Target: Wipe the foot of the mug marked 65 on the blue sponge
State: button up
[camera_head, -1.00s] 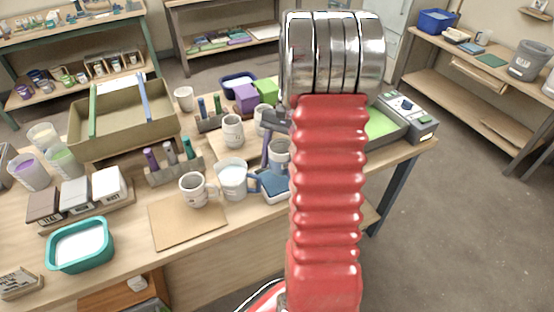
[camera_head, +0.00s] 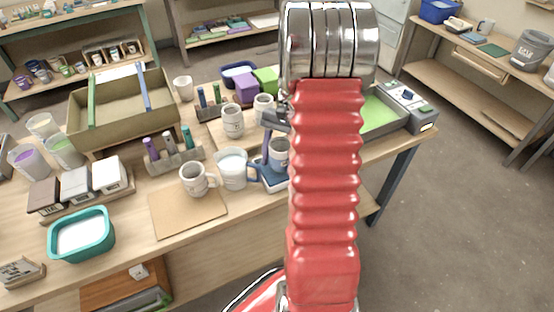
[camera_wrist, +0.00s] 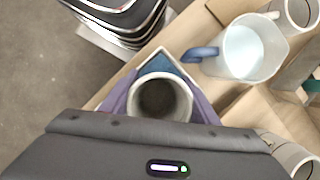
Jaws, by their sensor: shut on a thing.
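My gripper (camera_wrist: 159,104) has its purple fingers shut on both sides of a pale grey mug (camera_head: 280,150). In the wrist view I look down into the upright mug's open top (camera_wrist: 158,93). No number can be read on it. The blue sponge (camera_head: 268,178) lies in a shallow white tray right under the mug, and its corner shows beyond the mug in the wrist view (camera_wrist: 163,65). The mug's foot is hidden in the wrist view, and I cannot tell whether it touches the sponge. My red arm hides the right part of the tray.
A jug with a blue handle (camera_head: 232,168) stands close left of the sponge, with another mug (camera_head: 194,179) beside it. Two marked mugs (camera_head: 232,120) (camera_head: 263,106) stand behind on a board. A grey machine with a green bed (camera_head: 380,112) is at right.

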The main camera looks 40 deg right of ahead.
jog(key=shift+f, duration=0.5)
dwell(0.7)
jog(key=shift+s+d, duration=0.25)
jog(key=shift+d, duration=0.6)
jog(key=shift+s+d, duration=0.25)
jog(key=shift+d, duration=0.6)
jog(key=shift+a, duration=0.1)
jog(key=shift+w+a, duration=0.35)
jog(key=shift+a, duration=0.75)
jog(key=shift+w+a, duration=0.3)
jog(key=shift+a, duration=0.8)
jog(key=shift+w+a, duration=0.35)
jog(key=shift+a, duration=0.75)
jog(key=shift+d, duration=0.1)
